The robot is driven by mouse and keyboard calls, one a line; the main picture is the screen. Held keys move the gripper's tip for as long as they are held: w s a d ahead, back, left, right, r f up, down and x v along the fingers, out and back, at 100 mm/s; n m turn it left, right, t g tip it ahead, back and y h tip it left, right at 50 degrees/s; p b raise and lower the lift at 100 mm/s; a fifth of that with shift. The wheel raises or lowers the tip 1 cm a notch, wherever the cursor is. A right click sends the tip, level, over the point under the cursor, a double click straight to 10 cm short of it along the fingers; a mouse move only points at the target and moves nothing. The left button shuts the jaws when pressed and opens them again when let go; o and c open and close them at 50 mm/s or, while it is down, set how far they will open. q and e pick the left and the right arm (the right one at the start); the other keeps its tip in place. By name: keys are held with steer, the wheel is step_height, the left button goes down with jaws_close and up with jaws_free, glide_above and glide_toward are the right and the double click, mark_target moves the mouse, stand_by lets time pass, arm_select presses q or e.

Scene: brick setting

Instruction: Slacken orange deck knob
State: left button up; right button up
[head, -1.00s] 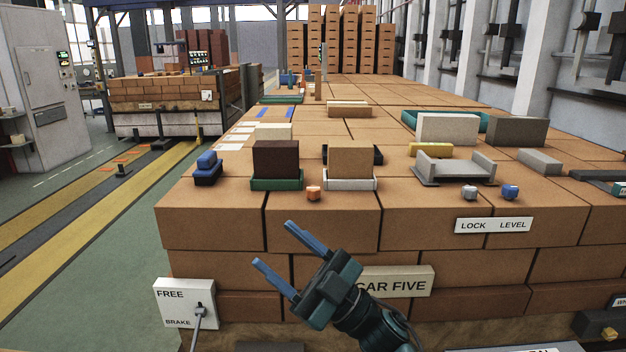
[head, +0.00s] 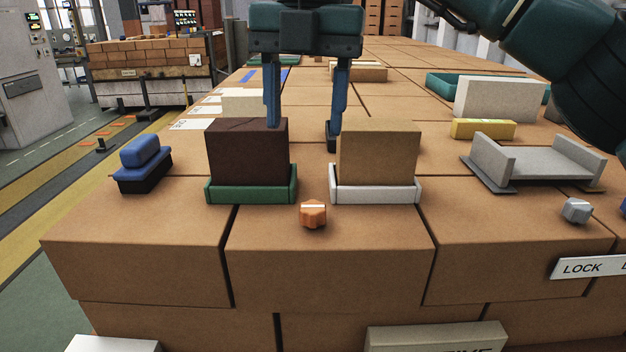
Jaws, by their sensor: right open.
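The orange deck knob (head: 313,214) sits on the front part of the brick deck, between and in front of the green tray and the white tray. A pale line marks its top. My right gripper (head: 302,136) hangs from the top of the view with its two blue fingers pointing down, apart and empty. In the picture the fingers are above the knob and do not touch it. The left finger overlaps the dark brick; the right finger's tip is beside the tan brick. My left gripper is not in view.
A dark brick (head: 246,150) stands in a green tray (head: 250,196), and a tan brick (head: 380,152) in a white tray (head: 375,196). A blue-handled block (head: 145,168) is at left. A grey cradle (head: 540,168) and grey knob (head: 576,210) are at right. Deck in front is clear.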

steer(key=b, duration=0.2)
glide_above(313, 206)
step_height(313, 206, down, 4)
step_height(313, 206, down, 8)
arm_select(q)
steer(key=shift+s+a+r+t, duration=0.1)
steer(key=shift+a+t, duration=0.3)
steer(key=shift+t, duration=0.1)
arm_select(e)
steer(key=c, duration=1)
steer(key=shift+o, duration=0.2)
